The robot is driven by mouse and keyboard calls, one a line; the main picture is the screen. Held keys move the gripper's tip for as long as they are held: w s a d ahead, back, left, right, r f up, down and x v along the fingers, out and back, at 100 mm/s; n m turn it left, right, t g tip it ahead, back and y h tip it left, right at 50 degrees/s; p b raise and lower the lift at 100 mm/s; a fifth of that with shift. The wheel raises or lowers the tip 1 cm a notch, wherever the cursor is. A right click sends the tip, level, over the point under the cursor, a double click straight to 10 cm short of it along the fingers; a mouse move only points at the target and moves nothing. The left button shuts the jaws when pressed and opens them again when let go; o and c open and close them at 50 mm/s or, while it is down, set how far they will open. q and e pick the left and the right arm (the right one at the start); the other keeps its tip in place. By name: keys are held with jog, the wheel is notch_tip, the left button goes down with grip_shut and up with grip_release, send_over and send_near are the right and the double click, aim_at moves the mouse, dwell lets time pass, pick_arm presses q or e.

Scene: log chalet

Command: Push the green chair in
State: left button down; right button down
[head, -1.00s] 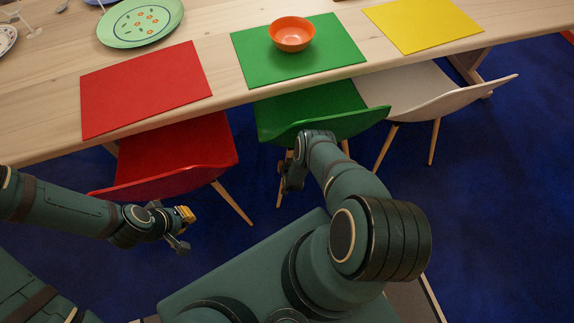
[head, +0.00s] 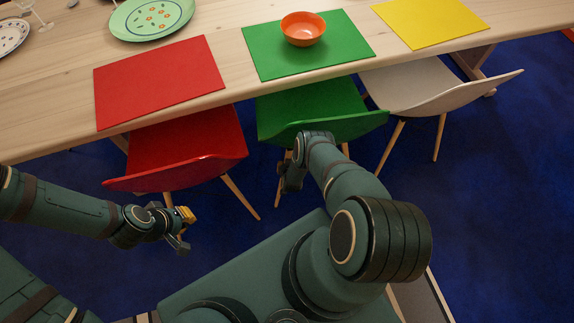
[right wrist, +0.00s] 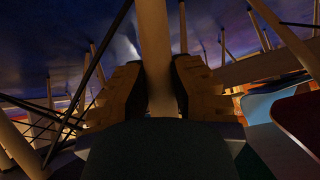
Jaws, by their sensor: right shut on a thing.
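The green chair (head: 308,105) stands at the table with the front of its seat under the edge and its backrest facing me. My right gripper (head: 290,175) is low beside the chair's left rear, partly hidden by my own arm. In the right wrist view, my right gripper (right wrist: 160,85) is shut on an upright wooden chair leg (right wrist: 153,35), which stands between the two finger pads. My left gripper (head: 185,229) is open and empty, over the floor in front of the red chair.
The wooden table (head: 225,60) runs across the top, with an orange bowl (head: 303,30) on a green mat (head: 270,62). A red chair (head: 190,145) stands close on the left and a white chair (head: 425,88) close on the right. Blue carpet (head: 480,220) is clear at the lower right.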

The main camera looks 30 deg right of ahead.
jog(key=shift+s+a+f, duration=0.2)
jog(key=shift+s+a, duration=0.05)
jog(key=shift+a, duration=0.45)
jog(key=c, duration=0.9)
grip_release()
jog(key=shift+d, duration=0.15)
jog(key=shift+d+r, duration=0.1)
jog(key=shift+r, duration=0.1)
jog(key=shift+v, duration=3.9)
